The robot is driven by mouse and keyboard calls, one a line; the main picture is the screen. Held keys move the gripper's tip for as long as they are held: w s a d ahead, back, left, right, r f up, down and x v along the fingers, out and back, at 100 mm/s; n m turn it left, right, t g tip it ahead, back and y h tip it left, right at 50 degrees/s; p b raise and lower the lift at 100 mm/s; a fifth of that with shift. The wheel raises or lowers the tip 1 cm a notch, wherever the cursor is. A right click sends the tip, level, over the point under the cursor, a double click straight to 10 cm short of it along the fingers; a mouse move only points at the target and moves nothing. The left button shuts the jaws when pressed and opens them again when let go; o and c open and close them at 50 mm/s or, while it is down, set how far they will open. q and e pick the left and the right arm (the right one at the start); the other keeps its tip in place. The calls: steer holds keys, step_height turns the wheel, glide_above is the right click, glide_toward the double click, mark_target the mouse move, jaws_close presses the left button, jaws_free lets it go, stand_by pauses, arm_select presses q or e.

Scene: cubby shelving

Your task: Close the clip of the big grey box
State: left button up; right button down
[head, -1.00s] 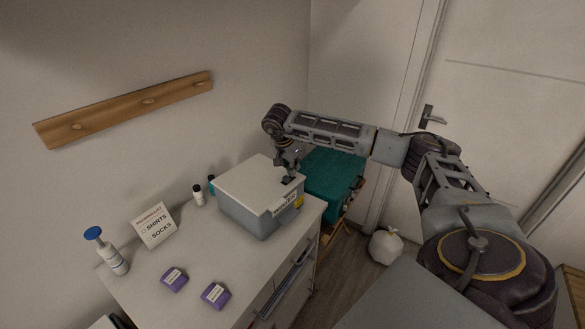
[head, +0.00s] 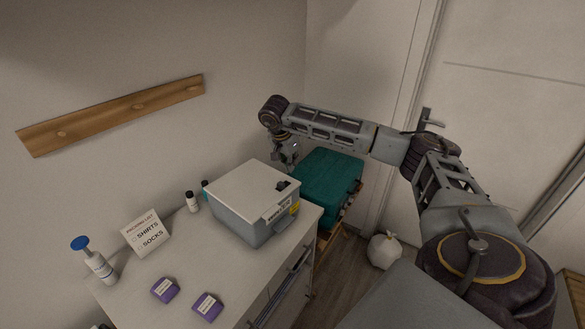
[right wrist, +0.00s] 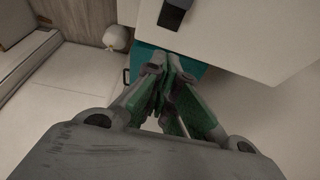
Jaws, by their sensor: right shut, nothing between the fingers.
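The big grey box (head: 240,220) stands on the white cabinet top near its far right corner. Its pale lid (head: 245,182) lies over the top, with a small dark piece (head: 283,186) near the right edge. That dark piece also shows in the right wrist view (right wrist: 173,12). A light grey flap-like part with a label (head: 277,211) is on the front side; I cannot tell whether it is latched. My right gripper (head: 290,160) is shut and empty, above and behind the lid's far right side, apart from the box. Its fingertips show together in the right wrist view (right wrist: 165,62). My left gripper is out of view.
A teal case (head: 330,175) stands just beyond the box. A packing list sign (head: 146,233), pump bottle (head: 97,263), small bottles (head: 192,201) and two purple boxes (head: 165,290) are on the cabinet. A white bag (head: 384,250) lies on the floor.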

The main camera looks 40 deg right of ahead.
steer(key=v, duration=0.6)
steer(key=shift+r+b, duration=0.15)
steer(key=shift+b, duration=0.25)
steer(key=shift+s, duration=0.1)
stand_by(0.3)
